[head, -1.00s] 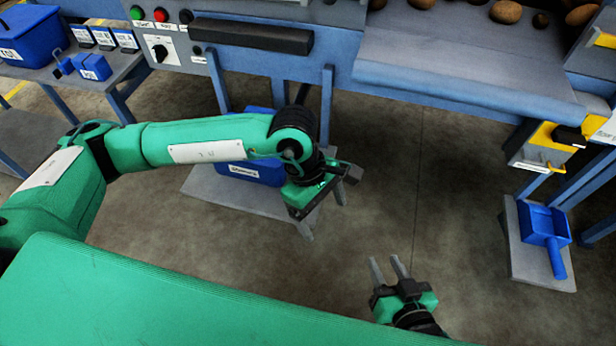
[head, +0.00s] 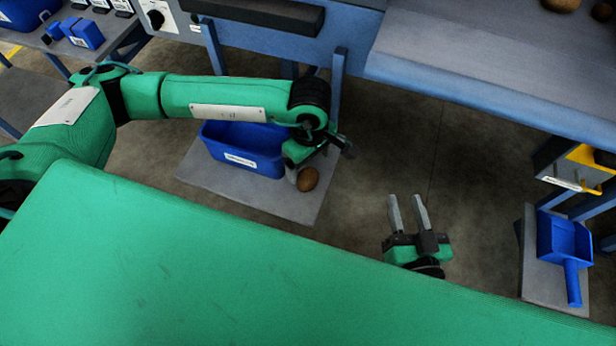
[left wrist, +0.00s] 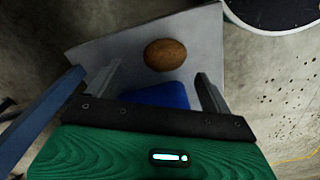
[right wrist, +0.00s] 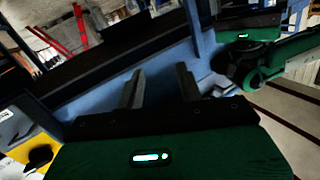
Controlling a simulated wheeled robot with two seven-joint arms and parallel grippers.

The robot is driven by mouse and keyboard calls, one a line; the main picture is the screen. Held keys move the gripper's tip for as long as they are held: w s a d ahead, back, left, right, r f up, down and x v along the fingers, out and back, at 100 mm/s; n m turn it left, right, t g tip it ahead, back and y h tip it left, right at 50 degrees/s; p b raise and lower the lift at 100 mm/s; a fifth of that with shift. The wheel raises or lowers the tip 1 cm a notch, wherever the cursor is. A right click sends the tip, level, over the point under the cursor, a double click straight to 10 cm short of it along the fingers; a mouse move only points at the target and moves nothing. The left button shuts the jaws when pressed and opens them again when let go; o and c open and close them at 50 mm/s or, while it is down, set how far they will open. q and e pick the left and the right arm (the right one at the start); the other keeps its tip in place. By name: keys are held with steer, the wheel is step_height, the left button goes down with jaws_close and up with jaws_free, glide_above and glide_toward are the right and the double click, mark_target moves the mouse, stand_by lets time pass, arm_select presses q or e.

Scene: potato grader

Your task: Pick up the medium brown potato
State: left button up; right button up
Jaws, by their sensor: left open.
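A brown, rounded potato (head: 307,179) lies on a low grey platform (head: 290,207), beside a blue bin (head: 236,161) with a white label. My left gripper (head: 303,165) is just above and beside it in the head view, partly overlapping it. In the left wrist view the potato (left wrist: 165,55) shows beyond the open fingers (left wrist: 158,77), roughly between their lines, with nothing held. My right gripper (head: 406,199) is open and empty over the floor; its parted fingers also show in the right wrist view (right wrist: 160,82).
More potatoes (head: 560,5) lie on the grader bed (head: 480,55) at the top right. A blue scoop (head: 566,243) rests on a grey board at the right. Grader legs (head: 338,85) stand behind my left gripper. The floor between my grippers is clear.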

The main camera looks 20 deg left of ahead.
mark_target(308, 175)
arm_select(q)
steer(key=f, duration=0.4)
steer(key=f+b, duration=0.1)
steer(key=f, duration=0.1)
steer(key=shift+s+a+f, duration=0.15)
steer(key=shift+s+f, duration=0.05)
steer(key=shift+s, duration=0.15)
steer(key=c, duration=1)
steer(key=shift+c, duration=0.5)
arm_select(e)
step_height(308, 175, up, 6)
steer(key=w+d+t, duration=0.1)
steer(key=t, duration=0.2)
steer(key=shift+w+d+t, duration=0.25)
steer(key=shift+w+t, duration=0.05)
steer(key=shift+w, duration=0.1)
arm_select(q)
steer(key=shift+r, duration=0.15)
arm_select(e)
steer(key=shift+f, duration=0.1)
